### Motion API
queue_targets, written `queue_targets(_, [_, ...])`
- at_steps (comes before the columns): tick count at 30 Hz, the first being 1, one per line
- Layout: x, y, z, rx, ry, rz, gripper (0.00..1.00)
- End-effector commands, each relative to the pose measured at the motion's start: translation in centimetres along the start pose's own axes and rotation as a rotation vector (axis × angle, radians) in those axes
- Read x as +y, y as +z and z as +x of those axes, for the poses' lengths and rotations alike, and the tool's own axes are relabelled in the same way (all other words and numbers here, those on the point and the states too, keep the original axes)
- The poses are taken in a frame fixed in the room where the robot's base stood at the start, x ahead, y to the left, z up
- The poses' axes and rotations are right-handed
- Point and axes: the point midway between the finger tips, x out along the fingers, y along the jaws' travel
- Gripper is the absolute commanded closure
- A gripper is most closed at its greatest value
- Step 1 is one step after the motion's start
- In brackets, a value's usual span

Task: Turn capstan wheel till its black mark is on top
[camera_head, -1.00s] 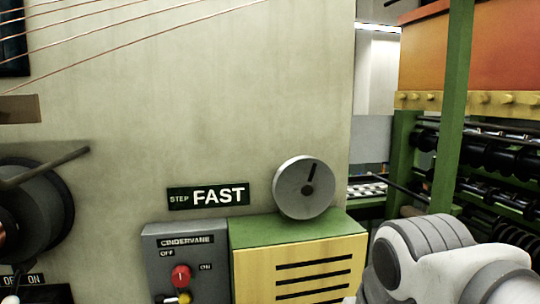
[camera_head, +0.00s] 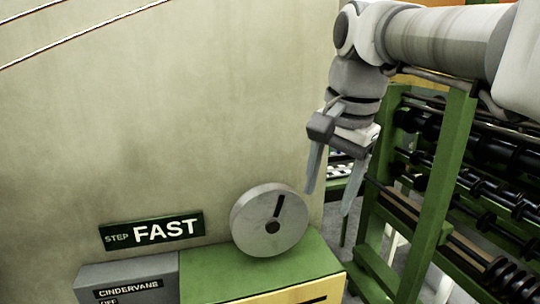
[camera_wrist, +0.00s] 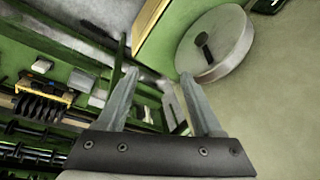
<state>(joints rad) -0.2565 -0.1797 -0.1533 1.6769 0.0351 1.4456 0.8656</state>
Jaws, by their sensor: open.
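The capstan wheel (camera_head: 256,235) is a grey disc with a dark centre hub, in front of the pale wall just above the green-topped cabinet. Its black mark (camera_head: 279,206) runs from near the hub toward the rim, up and slightly right of straight up.
A green cabinet top (camera_head: 215,272) lies below the wheel. A green rack with black rollers (camera_head: 440,190) stands at the right, close to my arm.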

Motion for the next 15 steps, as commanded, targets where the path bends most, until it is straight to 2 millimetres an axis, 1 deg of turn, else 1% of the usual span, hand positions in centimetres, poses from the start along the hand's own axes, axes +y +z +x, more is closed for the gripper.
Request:
queue_targets(1, [-2.1,-0.7,-2.7,-0.015,0.021,0.058,0.32])
queue_targets(3, [-4.1,-1.2,-4.8,-0.032,0.055,0.152,0.32])
queue_targets(6, [-6.9,-1.6,-7.3,-0.043,0.104,0.278,0.32])
queue_targets(10, [-9.8,-1.7,-9.5,-0.041,0.161,0.408,0.32])
queue_targets(12, [-10.8,-1.6,-10.2,-0.036,0.181,0.459,0.32])
queue_targets(15, [-11.7,-1.5,-10.7,-0.03,0.201,0.505,0.32])
